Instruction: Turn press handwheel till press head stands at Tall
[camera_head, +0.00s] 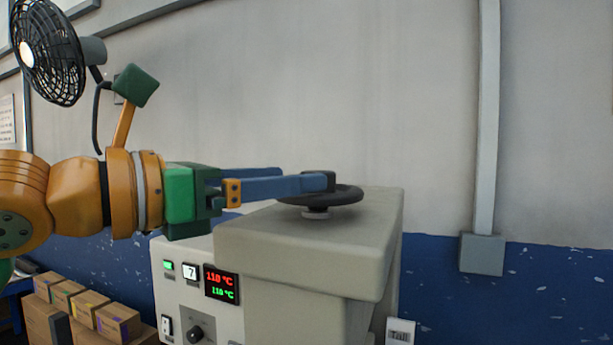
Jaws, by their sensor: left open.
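The black press handwheel (345,196) lies flat on a short grey hub on top of the beige press housing (290,244). My left gripper (322,182) comes in from the left, with its blue fingers reaching level over the housing to the wheel. Its dark fingertips are at the wheel's left and middle part; whether they touch it I cannot tell. The fingers stand apart, one behind the other. My right gripper is not in view.
The control panel (196,300) on the front has a red and green temperature display (221,282), a small "7" plate and a black knob (196,335). Several cardboard boxes (90,305) stand at the lower left. A black fan (48,50) hangs upper left. A grey conduit (487,120) runs down the wall.

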